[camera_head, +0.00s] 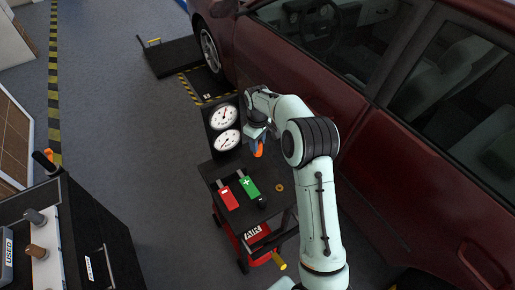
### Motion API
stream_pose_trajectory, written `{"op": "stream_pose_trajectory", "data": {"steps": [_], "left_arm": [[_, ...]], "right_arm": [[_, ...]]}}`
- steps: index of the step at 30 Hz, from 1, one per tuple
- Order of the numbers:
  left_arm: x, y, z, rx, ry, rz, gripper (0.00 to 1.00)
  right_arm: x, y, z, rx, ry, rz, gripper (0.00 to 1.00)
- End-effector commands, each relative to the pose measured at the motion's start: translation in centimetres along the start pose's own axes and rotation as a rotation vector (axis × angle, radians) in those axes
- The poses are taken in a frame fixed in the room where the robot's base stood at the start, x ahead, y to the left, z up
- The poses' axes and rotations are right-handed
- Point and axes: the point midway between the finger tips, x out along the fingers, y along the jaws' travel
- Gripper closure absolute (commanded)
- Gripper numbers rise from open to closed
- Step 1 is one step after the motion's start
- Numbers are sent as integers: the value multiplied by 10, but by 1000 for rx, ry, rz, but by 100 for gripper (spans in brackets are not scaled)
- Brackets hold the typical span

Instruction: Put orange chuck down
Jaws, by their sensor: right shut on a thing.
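The orange chuck (259,151) shows as a small orange patch at the tip of my right gripper (257,143), above the back of a dark cart top. My right gripper is shut on it; the arm covers part of the grip. I cannot tell whether the chuck touches the cart top. The black cart (230,207) carries two round white gauges, an upper one (224,116) and a lower one (227,140), on a panel at its back left. My left gripper is not in view.
A red minus handle (228,198) and a green plus handle (249,187) lie on the cart, with a small orange ring (279,187) beside them. A dark red car (300,75) stands close behind on the right. A dark cabinet (95,240) stands front left; open floor lies between.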

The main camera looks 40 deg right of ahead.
Motion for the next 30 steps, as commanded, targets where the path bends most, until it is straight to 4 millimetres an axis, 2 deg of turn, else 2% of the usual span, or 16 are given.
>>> {"op": "stream_pose_trajectory", "data": {"steps": [3, 6, 15, 16, 18, 26, 30], "left_arm": [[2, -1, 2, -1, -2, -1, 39], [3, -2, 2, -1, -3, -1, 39], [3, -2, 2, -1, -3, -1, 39], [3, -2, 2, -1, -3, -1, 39], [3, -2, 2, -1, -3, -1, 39], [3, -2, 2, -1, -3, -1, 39], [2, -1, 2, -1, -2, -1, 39]], "right_arm": [[21, -1, 2, 0, -5, -3, 100], [33, 0, 2, 1, -4, -2, 100], [35, 0, 1, 0, -2, -1, 100], [35, 0, 1, 0, -3, -1, 62], [35, 0, 1, 0, -2, -1, 40], [34, 0, 1, 0, -2, -1, 40], [27, 0, 0, 0, 1, 1, 40]]}}
